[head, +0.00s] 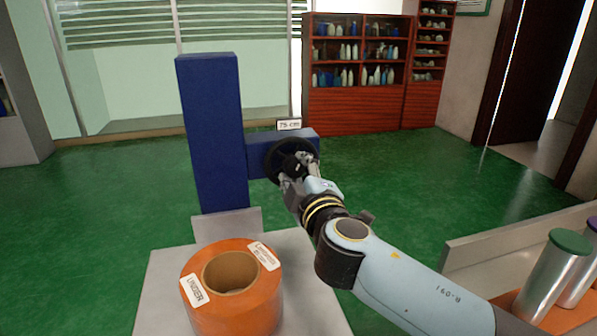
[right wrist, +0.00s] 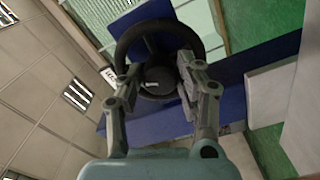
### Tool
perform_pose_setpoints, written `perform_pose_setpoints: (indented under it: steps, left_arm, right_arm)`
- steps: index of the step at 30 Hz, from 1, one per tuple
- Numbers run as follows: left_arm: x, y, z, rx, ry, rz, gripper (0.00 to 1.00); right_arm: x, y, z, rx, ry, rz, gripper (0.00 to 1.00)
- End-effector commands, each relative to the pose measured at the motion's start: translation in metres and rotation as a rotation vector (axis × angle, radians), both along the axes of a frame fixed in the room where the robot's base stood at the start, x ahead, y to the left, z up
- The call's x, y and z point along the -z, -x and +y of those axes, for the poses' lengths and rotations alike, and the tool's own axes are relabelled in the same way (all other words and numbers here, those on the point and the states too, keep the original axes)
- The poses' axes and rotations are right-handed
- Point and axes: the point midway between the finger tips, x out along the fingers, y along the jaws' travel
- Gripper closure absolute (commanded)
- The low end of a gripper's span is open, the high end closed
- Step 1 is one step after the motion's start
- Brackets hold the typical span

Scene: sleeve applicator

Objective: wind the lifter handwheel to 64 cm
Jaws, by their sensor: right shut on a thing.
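The lifter is a blue column (head: 211,130) with a blue side arm (head: 259,156). A black handwheel (head: 282,150) is on the front of the side arm; it also shows in the right wrist view (right wrist: 131,38). A small readout (head: 289,125) above the wheel reads 75 cm. My right gripper (head: 297,169) is at the wheel and shut on it; in the right wrist view its two fingers (right wrist: 160,80) straddle the dark hub area, and the exact part held is hard to tell. My left gripper is not in view.
Metal cylinders with green (head: 553,280) and purple lids stand in a tray at the lower right. Red shelves (head: 355,110) stand far back. Green floor is clear between.

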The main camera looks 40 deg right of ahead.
Motion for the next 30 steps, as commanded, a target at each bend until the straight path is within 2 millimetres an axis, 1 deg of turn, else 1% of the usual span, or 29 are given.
perform_pose_setpoints:
  steps: [9,21,22,27,30]
  left_arm:
    - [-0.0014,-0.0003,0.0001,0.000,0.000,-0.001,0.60]
    - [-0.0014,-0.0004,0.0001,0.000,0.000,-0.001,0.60]
    - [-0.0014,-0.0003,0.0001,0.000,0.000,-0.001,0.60]
    - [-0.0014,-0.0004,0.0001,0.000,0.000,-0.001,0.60]
    - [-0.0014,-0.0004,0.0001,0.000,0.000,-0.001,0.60]
  right_arm:
    - [0.0008,0.0003,0.0002,-0.001,0.077,0.045,0.96]
    - [0.0011,0.0005,0.0002,-0.001,0.083,0.049,0.96]
    - [0.0012,0.0004,0.0002,-0.001,0.082,0.048,0.63]
    - [0.0008,0.0003,0.0002,-0.001,0.082,0.047,0.41]
    - [0.0004,0.0002,0.0001,0.000,0.083,0.047,0.41]
